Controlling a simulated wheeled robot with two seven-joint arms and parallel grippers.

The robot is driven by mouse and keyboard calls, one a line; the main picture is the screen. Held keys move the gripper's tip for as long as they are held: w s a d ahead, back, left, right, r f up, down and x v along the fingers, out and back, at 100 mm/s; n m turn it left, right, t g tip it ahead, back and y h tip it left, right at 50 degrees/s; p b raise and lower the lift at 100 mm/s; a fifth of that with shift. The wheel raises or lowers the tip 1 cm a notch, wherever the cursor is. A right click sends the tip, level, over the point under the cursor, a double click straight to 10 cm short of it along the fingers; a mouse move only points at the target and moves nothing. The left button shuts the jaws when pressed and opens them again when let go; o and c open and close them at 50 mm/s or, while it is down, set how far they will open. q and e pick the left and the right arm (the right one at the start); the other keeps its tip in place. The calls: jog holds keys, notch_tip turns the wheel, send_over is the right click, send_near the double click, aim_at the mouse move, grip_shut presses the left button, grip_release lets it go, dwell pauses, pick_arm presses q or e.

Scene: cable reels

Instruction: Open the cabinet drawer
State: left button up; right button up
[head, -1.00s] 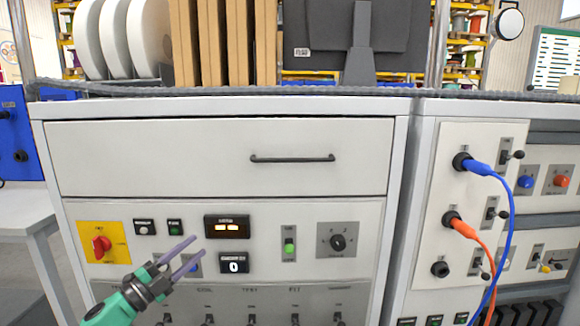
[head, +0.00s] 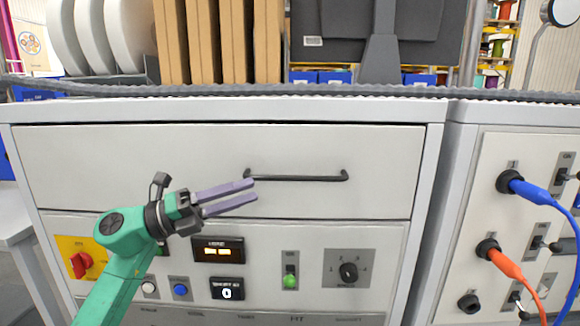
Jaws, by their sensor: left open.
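The cabinet drawer (head: 120,165) is a wide pale grey front at the top of the cabinet, and it looks closed, flush with the frame. Its dark bar handle (head: 296,177) sits right of the middle of the front. My left gripper (head: 255,192) is open and empty, with two purple fingers pointing right. My right gripper is not in view.
Below the drawer is a control panel with a red rotary switch (head: 82,264), displays (head: 218,250), a green-lit switch (head: 290,280) and a knob (head: 348,272). At right, a second cabinet carries blue (head: 535,192) and orange (head: 507,264) cables. A monitor (head: 380,45) stands on top.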

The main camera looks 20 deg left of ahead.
aim_at(291, 179)
pick_arm(q)
jog(key=p+x, duration=0.1)
jog(key=x, duration=0.2)
jog(key=p+x, duration=0.1)
jog(key=x, duration=0.2)
jog(key=w+p+x, duration=0.1)
jog(key=x, duration=0.2)
jog(key=shift+a+f+p, duration=0.15)
jog(key=shift+a+p, duration=0.1)
jog(key=shift+p, duration=0.05)
jog(key=shift+w+d, duration=0.15)
jog(key=shift+d, duration=0.35)
jog(key=shift+f, duration=0.1)
grip_shut()
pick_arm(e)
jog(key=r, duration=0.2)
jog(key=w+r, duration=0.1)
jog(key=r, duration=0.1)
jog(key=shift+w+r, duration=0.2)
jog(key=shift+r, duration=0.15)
